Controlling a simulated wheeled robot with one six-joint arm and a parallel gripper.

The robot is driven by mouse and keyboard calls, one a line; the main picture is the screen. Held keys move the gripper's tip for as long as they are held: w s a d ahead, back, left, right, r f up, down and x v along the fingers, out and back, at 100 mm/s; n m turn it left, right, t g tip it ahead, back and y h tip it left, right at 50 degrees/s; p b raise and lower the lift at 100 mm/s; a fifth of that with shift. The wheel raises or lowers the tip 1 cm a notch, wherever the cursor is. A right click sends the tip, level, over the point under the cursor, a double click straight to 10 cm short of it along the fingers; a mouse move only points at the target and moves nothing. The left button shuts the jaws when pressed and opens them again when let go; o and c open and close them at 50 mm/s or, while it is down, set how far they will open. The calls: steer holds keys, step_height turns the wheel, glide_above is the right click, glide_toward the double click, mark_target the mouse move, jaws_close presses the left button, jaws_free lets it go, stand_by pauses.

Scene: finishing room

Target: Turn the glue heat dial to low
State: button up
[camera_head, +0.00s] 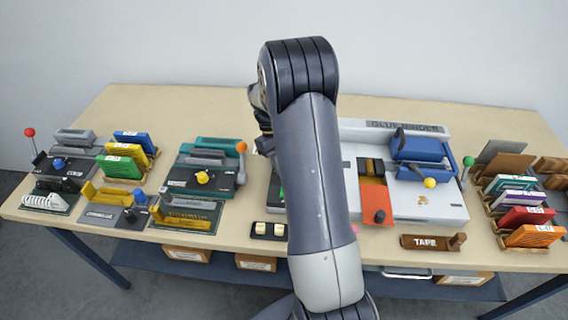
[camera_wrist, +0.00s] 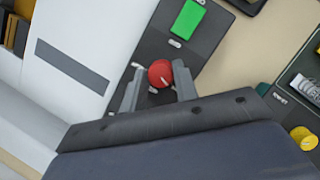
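The red dial (camera_wrist: 160,73) is a round knob on a dark panel (camera_wrist: 205,55) in the wrist view. A pale pointer line shows on it, and small white marks sit around it. My gripper (camera_wrist: 160,80) has one finger on each side of the dial. The right finger is close against it or touching; a small gap shows at the left finger, so the gripper looks open around it. In the head view my arm hides the dial and gripper. The glue binder (camera_head: 408,126) stands right of my arm, and a sliver of the dark panel (camera_head: 274,190) shows left of it.
A green block (camera_wrist: 187,20) sits on the panel above the dial. In the head view a teal-and-black machine with a yellow knob (camera_head: 202,177) stands to the left. A switch box (camera_head: 269,231) and a tape holder (camera_head: 432,242) lie along the table's front edge.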

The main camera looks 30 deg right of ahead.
steer(key=o, duration=0.5)
steer(key=shift+c, duration=0.2)
steer(key=d+v, duration=0.1)
steer(key=v, duration=0.9)
steer(key=shift+a+r+b, duration=0.4)
steer(key=shift+a+b, duration=0.05)
steer(key=shift+a, duration=0.05)
steer(key=shift+w, duration=0.15)
steer(key=p+x, duration=0.1)
steer(key=x, duration=1)
